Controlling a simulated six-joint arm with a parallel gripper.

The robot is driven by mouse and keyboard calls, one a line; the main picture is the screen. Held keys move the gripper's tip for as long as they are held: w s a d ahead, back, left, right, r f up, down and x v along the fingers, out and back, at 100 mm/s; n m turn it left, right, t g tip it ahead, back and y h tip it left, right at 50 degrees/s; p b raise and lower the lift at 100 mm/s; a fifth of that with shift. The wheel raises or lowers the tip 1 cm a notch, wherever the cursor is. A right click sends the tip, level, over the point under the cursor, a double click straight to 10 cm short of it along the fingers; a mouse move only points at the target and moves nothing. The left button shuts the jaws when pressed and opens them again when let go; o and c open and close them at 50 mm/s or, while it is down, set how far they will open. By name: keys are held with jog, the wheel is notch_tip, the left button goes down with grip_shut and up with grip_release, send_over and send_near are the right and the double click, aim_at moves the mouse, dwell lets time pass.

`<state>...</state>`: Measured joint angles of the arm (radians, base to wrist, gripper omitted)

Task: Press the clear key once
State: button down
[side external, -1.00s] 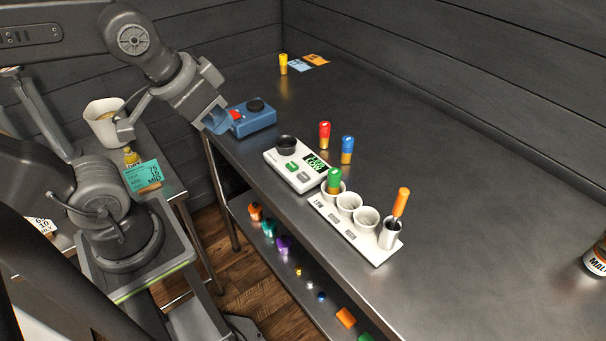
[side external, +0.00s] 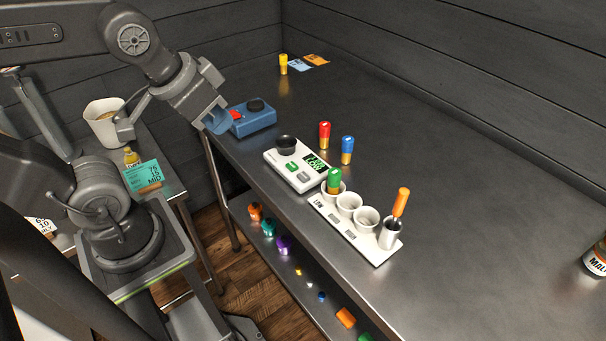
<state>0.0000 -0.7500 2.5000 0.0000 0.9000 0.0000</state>
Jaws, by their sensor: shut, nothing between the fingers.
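A white meter (side external: 276,162) stands on the steel bench with a dark round cup (side external: 286,145), a lit green display (side external: 317,163), a green key (side external: 291,167) and a grey key (side external: 303,177). The key lettering is too small to read, so I cannot tell which is the clear key. A blue box (side external: 262,121) with a dark knob and a red part (side external: 235,115) stands behind it to the left. My gripper (side external: 217,121) is shut and empty, at the left side of the blue box and apart from the meter. Whether it touches the box cannot be told.
In front of the meter is a white rack (side external: 322,211) with several cups, a green-capped vial (side external: 334,181) and an orange-handled tool (side external: 401,203). Red (side external: 324,135) and blue (side external: 347,149) vials stand right of the meter. The bench's right side is mostly clear.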

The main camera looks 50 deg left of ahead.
dwell(0.3)
jog(key=m+t+y, duration=0.1)
jog(key=m+t, duration=0.3)
jog(key=m, duration=0.4)
send_over(304, 177)
notch_tip(304, 177, down, 8)
jog(key=shift+d+r, duration=0.15)
jog(key=shift+f, duration=4.4)
jog(key=shift+f, duration=0.1)
jog(key=shift+f, duration=0.35)
